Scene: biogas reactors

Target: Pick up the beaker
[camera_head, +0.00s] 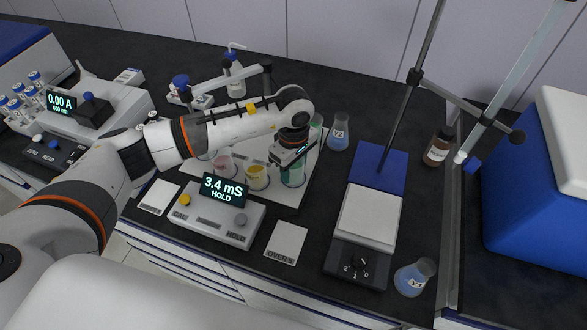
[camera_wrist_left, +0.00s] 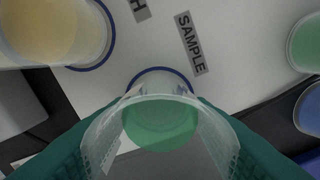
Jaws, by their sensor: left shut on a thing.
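A clear beaker with green liquid (camera_head: 292,176) is at the right part of the white mat (camera_head: 312,165). My left gripper (camera_head: 291,157) reaches down over it and is shut on it. In the left wrist view the beaker (camera_wrist_left: 160,128) sits between the two teal fingers, with its open rim toward the camera. A blue ring printed on the mat shows just beyond it. I cannot tell whether its base touches the mat. My right gripper is not in view.
Beakers with yellow (camera_head: 257,179) and pink liquid (camera_head: 222,165) stand close to the left. A blue flask (camera_head: 338,135) stands behind right. A meter (camera_head: 215,218) is in front. A stirrer plate (camera_head: 368,218) with a stand rod is to the right, with another blue flask (camera_head: 411,280).

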